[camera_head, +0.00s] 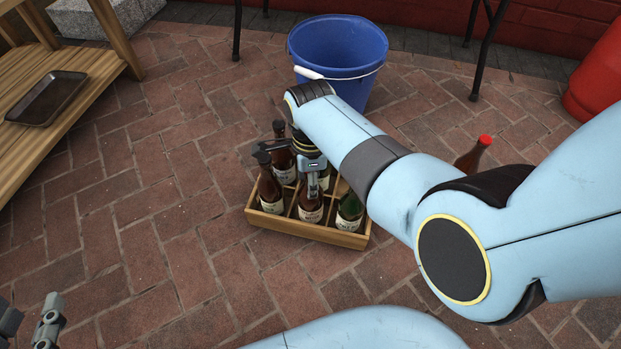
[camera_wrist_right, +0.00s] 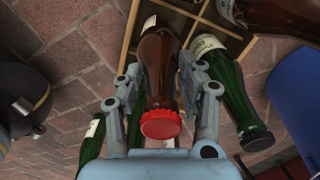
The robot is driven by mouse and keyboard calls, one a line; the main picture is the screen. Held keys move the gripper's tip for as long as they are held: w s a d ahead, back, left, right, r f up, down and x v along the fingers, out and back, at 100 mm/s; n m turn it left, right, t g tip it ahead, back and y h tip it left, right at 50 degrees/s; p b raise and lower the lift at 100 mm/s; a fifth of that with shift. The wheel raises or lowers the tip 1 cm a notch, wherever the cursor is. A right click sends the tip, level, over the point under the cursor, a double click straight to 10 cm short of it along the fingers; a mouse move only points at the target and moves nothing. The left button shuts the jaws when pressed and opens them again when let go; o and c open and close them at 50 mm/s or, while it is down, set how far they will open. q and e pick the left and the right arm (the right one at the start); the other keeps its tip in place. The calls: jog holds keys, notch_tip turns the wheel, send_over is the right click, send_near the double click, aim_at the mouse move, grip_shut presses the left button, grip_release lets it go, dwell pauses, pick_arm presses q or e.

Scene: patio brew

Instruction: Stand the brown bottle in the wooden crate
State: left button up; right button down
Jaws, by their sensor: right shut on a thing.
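The brown bottle (camera_head: 310,207) is held upright in the front middle part of the wooden crate (camera_head: 300,232). Its red cap (camera_wrist_right: 161,124) shows in the wrist view, between the fingers of my right gripper (camera_wrist_right: 157,90). My right gripper (camera_head: 312,178) is shut on the bottle's neck, above the crate. The bottle's base is hidden behind the crate's front wall, so I cannot tell if it touches the floor of the crate. My left gripper (camera_head: 32,322) is apart from everything at the lower left, fingers spread and empty.
Other bottles stand in the crate, including a dark-capped brown one (camera_head: 270,190) and a green one (camera_head: 350,210). Another red-capped brown bottle (camera_head: 474,156) stands right, partly behind my arm. A blue bucket (camera_head: 338,48) is behind the crate. Brick floor left of it is clear.

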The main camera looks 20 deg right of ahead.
jog(key=c, duration=0.8)
grip_release()
